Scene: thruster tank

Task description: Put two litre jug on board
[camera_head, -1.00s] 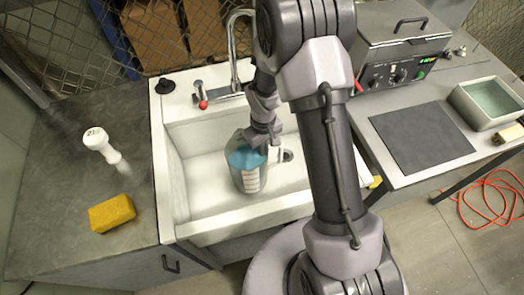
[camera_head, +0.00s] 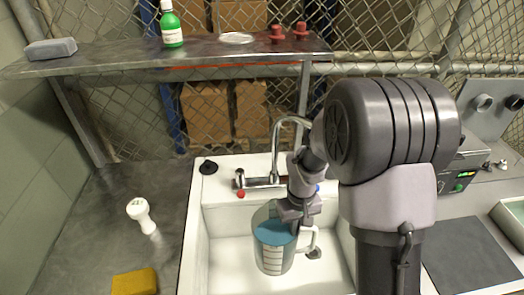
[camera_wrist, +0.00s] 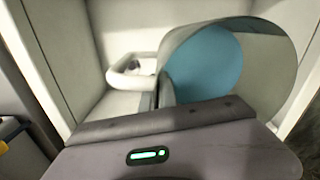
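The two litre jug (camera_head: 273,255) is clear, with blue liquid and white markings. It is in the sink (camera_head: 226,258), left of the drain; I cannot tell whether its base touches the sink floor. My gripper (camera_head: 302,222) is at the jug's upper right side, by its handle (camera_head: 312,243), and appears shut on it. In the wrist view, the jug (camera_wrist: 205,65) opens toward the camera and the handle (camera_wrist: 130,75) is at left; the fingertips are mostly hidden. A flat dark board (camera_head: 468,255) lies on the right bench, partly behind my arm.
A tap (camera_head: 276,150) rises behind the jug. A white stamp-like tool (camera_head: 141,215) and a yellow sponge (camera_head: 135,283) are on the left counter. A shelf (camera_head: 120,64) with a green bottle (camera_head: 171,28) hangs above. A basin (camera_head: 512,215) stands right of the board.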

